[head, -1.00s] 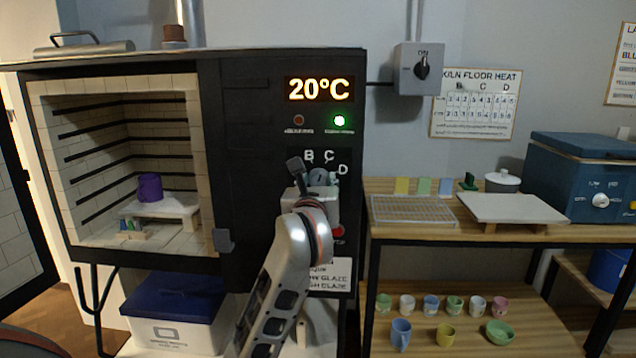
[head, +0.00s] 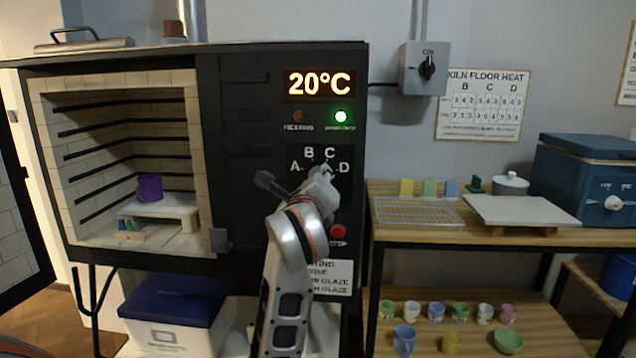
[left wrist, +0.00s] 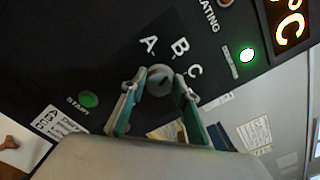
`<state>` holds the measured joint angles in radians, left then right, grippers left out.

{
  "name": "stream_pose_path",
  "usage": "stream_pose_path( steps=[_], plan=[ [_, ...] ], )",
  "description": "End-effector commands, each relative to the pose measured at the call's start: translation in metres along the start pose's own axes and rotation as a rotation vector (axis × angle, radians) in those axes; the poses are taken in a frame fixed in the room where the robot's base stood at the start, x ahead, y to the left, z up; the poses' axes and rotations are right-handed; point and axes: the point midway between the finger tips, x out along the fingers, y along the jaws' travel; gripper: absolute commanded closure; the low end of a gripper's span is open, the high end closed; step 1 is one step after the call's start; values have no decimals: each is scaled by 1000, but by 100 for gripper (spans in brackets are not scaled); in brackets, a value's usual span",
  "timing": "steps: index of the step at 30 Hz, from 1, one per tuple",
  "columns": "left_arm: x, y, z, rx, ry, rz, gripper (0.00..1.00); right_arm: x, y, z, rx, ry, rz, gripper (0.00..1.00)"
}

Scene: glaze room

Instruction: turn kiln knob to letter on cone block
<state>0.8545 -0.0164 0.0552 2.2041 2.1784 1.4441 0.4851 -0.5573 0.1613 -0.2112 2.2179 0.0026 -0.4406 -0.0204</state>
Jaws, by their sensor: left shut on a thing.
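The kiln knob is a round grey dial (left wrist: 160,79) on the black kiln panel, with the letters A, B and C around it in the left wrist view; D also shows in the head view. My left gripper (left wrist: 157,90) has its two green-grey fingers on either side of the knob, shut on it. In the head view my left gripper (head: 322,181) covers most of the knob, and I cannot tell which letter it points to. The cone block (head: 128,235) with small coloured cones sits on the kiln floor; its letter is too small to read. My right gripper is not in view.
The kiln door stands open at the left, and a purple cup (head: 149,187) is on a shelf inside. The display (head: 319,84) reads 20°C and a green lamp (head: 341,117) is lit. A red stop button (head: 338,231) is below the knob.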

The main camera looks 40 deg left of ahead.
Motion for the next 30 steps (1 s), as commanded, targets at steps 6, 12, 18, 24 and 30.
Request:
stream_pose_path(
  steps=[6, 12, 18, 24, 30],
  plan=[
    [1, -2, 4, -39, -6, -3, 91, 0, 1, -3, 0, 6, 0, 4],
    [1, -3, 5, -46, -8, -5, 91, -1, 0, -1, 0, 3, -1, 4],
    [1, -3, 5, -45, -9, -6, 91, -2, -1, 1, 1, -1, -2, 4],
    [1, -2, 4, -45, -6, -4, 54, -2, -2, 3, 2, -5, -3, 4],
    [0, -2, 2, -45, -4, -3, 54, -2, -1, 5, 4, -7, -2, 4]
  ],
)
